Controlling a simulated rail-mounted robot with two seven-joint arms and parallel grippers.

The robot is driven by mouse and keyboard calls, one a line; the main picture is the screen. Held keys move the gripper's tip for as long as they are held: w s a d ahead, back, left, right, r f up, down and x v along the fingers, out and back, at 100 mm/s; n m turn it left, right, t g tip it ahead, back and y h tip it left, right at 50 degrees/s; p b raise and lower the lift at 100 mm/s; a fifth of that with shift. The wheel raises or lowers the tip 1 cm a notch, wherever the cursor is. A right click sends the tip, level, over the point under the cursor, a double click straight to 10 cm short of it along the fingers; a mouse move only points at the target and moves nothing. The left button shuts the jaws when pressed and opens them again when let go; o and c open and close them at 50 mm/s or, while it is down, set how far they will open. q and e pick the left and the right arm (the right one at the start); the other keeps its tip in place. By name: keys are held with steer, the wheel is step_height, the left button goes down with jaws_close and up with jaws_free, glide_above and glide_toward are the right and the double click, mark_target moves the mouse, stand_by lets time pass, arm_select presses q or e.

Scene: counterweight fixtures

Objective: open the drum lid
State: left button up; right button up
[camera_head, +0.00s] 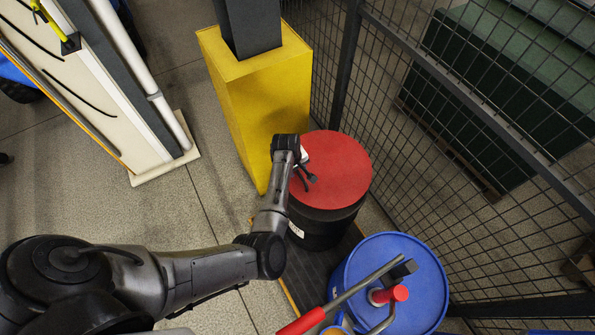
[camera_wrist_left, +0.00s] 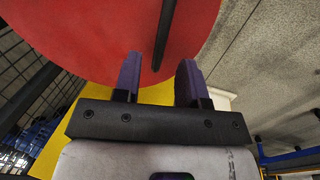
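The drum is black with a red round lid (camera_head: 340,165) and stands beside the yellow post base in the head view. The red lid (camera_wrist_left: 75,30) also fills the upper left of the left wrist view. A thin dark bar (camera_wrist_left: 166,28), seemingly a lid handle, runs over the lid and ends between the fingers of my left gripper (camera_wrist_left: 159,70). The fingers are apart, with a gap on both sides of the bar. In the head view my left gripper (camera_head: 308,178) is over the lid's left edge; whether it touches is unclear. My right gripper is not in view.
A blue drum (camera_head: 431,270) with a red-handled pump stands nearer, at the lower right. A yellow post base (camera_head: 250,100) is behind and left of the red-lidded drum. A wire mesh fence (camera_head: 470,120) runs along the right.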

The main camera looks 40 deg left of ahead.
arm_select(q)
steer(key=shift+w+f, duration=0.15)
steer(key=shift+f, duration=0.55)
steer(key=shift+w+f, duration=0.1)
steer(key=shift+f, duration=0.55)
jaws_close()
